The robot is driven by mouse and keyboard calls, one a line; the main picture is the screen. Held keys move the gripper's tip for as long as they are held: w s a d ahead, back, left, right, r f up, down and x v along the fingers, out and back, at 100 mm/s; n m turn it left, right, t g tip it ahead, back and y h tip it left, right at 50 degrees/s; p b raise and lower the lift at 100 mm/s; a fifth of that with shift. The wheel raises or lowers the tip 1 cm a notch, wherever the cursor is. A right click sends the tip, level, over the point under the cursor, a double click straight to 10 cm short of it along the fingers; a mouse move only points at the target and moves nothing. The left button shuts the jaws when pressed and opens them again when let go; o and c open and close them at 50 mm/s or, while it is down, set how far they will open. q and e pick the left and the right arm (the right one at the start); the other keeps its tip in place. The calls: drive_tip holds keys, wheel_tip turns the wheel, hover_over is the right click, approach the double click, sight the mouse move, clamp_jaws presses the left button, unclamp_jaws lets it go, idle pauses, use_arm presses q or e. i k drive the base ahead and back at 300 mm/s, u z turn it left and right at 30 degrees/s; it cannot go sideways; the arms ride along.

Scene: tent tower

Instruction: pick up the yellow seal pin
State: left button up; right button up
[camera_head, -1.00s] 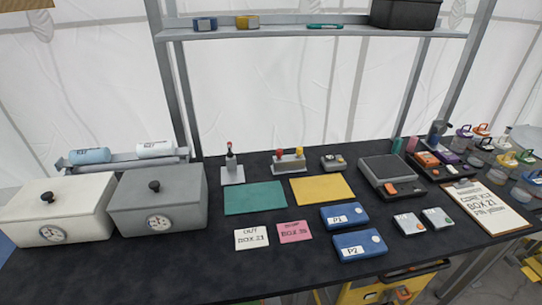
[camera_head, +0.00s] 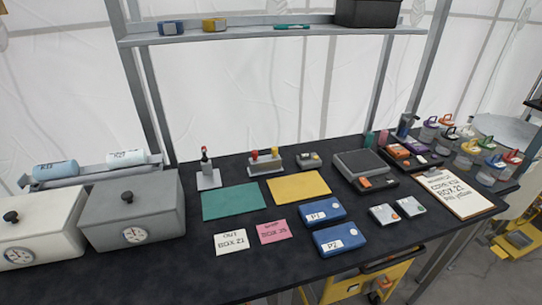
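The yellow seal pin (camera_head: 275,152) appears to be the yellow-topped one standing upright in a small grey block (camera_head: 266,165) at the back middle of the table. A red-topped pin (camera_head: 254,156) stands to its left in the same block. Only the tops of the pins show; their lower parts are hidden in the block. A clipboard (camera_head: 454,194) at the right carries a note that seems to read "BOX 21" and "PIN yellow". Neither of my grippers is in view.
Green (camera_head: 230,202) and yellow (camera_head: 299,187) mats lie in front. Grey (camera_head: 132,212) and white (camera_head: 38,228) lidded boxes stand left, blue cases P1 (camera_head: 319,213) and P2 (camera_head: 340,239) in front. A shelf (camera_head: 250,34) spans above.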

sight(274, 150)
drive_tip(key=u, duration=1.55)
drive_tip(key=k, duration=0.35)
drive_tip(key=z, duration=0.4)
